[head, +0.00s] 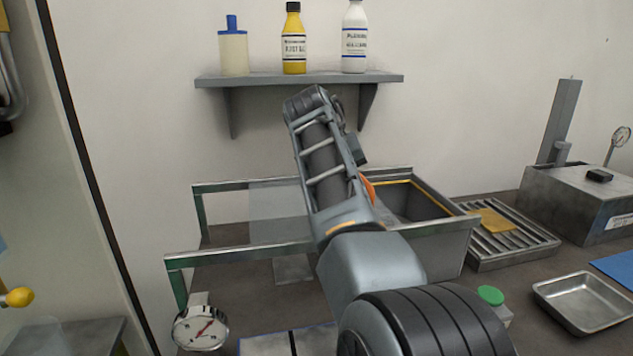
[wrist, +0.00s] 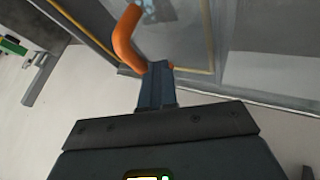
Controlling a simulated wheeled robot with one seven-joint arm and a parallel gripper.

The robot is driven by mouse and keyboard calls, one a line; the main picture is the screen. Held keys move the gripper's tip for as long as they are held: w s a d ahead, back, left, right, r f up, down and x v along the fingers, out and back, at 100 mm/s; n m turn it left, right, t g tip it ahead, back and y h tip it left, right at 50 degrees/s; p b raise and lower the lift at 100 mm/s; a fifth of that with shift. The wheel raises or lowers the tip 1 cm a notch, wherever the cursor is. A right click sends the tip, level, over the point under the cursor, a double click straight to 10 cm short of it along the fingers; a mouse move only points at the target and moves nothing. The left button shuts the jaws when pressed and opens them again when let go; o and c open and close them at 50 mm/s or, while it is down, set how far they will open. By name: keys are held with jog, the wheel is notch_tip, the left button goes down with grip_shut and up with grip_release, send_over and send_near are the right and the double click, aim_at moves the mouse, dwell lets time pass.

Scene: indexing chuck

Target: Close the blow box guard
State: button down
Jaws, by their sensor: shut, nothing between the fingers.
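The blow box (head: 440,250) is a grey metal box with a yellow-edged opening at its top, partly hidden behind my arm. Its guard (head: 275,215) is a clear panel lying between two rails, left of the box opening, which shows uncovered at its right part. An orange handle (head: 368,190) shows beside my arm. In the wrist view the curved orange handle (wrist: 126,40) stands just beyond my gripper (wrist: 155,72). The fingers are shut and empty, by the handle's lower end; I cannot tell if they touch it. In the head view my arm hides the fingers.
A slatted tray with a yellow cloth (head: 492,220) and a metal dish (head: 585,300) stand to the right. A shelf (head: 300,79) with bottles hangs above.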

jog(key=w+d, duration=0.2)
jog(key=d, duration=0.6)
jog(key=w+d+p, duration=0.1)
jog(key=w+d, duration=0.2)
jog(key=d, duration=0.6)
jog(key=shift+p, duration=0.3)
